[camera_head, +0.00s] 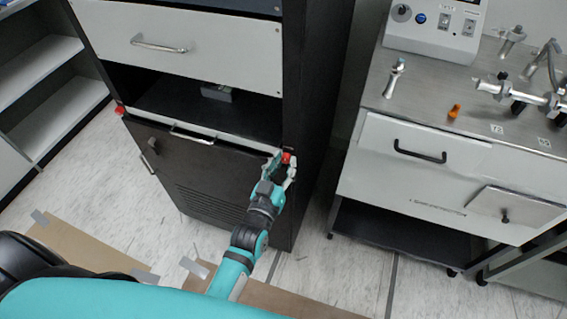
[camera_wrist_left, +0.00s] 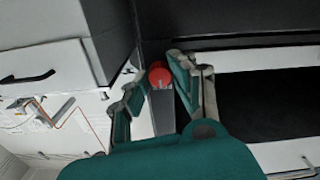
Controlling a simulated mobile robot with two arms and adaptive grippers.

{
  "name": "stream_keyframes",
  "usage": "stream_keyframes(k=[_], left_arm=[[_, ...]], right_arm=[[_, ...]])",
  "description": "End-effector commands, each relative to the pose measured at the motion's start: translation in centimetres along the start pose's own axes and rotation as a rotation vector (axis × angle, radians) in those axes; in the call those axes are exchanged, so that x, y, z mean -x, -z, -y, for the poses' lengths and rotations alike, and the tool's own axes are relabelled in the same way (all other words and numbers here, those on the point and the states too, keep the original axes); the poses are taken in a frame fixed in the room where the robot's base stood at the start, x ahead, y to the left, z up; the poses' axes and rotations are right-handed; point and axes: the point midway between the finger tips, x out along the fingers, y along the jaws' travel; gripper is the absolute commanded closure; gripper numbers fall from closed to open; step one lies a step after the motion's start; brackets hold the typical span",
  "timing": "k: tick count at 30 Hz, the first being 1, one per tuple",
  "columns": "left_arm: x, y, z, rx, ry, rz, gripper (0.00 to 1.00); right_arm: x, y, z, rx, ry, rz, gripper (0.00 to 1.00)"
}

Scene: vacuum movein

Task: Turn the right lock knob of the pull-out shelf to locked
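The right lock knob (camera_head: 287,157) is small and red, at the right end of the pull-out shelf (camera_head: 235,139) in the dark cabinet. My left gripper (camera_head: 281,164) is at this knob, its fingers apart on either side. In the left wrist view the red knob (camera_wrist_left: 158,74) shows between the two spread fingers of my left gripper (camera_wrist_left: 155,80), with a visible gap on the left; contact on the right cannot be told. The knob's pointer direction cannot be made out. Another red knob (camera_head: 120,110) is at the shelf's left end. My right gripper is not in view.
A white drawer (camera_head: 215,47) is above the shelf bay and a dark vented panel (camera_head: 185,175) below. To the right, across a narrow floor gap, stands a metal-topped bench (camera_head: 400,110) with an instrument box (camera_head: 435,25). White shelves (camera_head: 45,70) stand at left.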

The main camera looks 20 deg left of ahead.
Motion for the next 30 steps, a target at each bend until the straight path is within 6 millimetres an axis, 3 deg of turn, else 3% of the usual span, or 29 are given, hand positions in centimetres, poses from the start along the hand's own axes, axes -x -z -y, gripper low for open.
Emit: stream_keyframes(k=[1, 3, 17, 30], left_arm=[[0.0, 0.0, 0.0, 0.0, 0.0, 0.0, 0.9], [0.0, 0.0, 0.0, 0.0, 0.0, 0.0, 1.0], [0.0, 0.1, 0.0, 0.077, 0.0, 0.002, 1.0], [0.0, 0.1, 0.1, 0.441, 0.002, 0.003, 1.0]], right_arm=[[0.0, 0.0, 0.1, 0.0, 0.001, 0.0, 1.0], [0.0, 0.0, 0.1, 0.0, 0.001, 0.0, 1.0], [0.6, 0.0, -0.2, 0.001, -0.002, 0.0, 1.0], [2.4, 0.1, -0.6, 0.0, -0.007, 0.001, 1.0]])
